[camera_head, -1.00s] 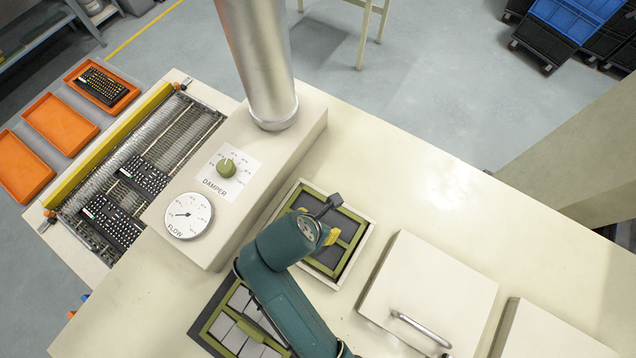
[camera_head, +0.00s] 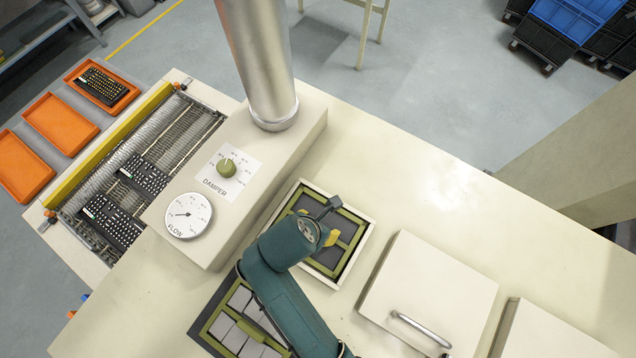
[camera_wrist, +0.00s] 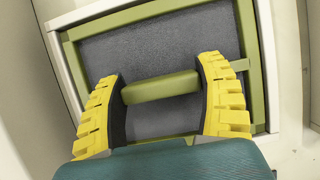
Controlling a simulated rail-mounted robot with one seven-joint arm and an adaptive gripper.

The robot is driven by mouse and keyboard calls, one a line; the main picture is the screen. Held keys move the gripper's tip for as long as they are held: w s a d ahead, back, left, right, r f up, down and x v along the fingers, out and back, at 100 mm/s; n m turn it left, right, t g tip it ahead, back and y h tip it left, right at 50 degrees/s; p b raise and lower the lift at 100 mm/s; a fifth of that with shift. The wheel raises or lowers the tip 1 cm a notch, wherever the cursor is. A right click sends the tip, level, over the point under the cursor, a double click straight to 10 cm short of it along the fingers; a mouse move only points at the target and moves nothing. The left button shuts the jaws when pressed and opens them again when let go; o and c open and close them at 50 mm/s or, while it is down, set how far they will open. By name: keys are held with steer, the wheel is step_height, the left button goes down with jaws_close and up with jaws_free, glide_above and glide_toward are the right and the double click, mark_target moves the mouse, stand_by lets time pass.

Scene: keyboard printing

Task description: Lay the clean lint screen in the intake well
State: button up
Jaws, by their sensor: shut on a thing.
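The lint screen (camera_head: 328,259) has an olive-green frame and dark grey mesh, which looks clean. It lies within the cream rim of the intake well (camera_head: 356,256). My gripper (camera_head: 327,222) is over it. In the wrist view, the yellow fingers of my gripper (camera_wrist: 164,75) are shut on the green middle bar of the screen (camera_wrist: 160,50). The white well rim (camera_wrist: 268,60) surrounds the green frame, with a dark gap along the left. I cannot tell whether the screen rests on the well floor or hangs slightly above it. My arm hides part of it.
Another green-framed screen with light grey panels (camera_head: 238,322) lies at lower left beside my arm. The damper housing (camera_head: 262,190) stands left of the well. A cream lid with a metal handle (camera_head: 430,290) is close on the right. The bench top behind is clear.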

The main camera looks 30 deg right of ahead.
steer(key=shift+f, duration=0.2)
stand_by(0.4)
steer(key=o, duration=1.3)
steer(key=shift+c, duration=0.2)
step_height(320, 180, up, 6)
steer(key=v, duration=1.2)
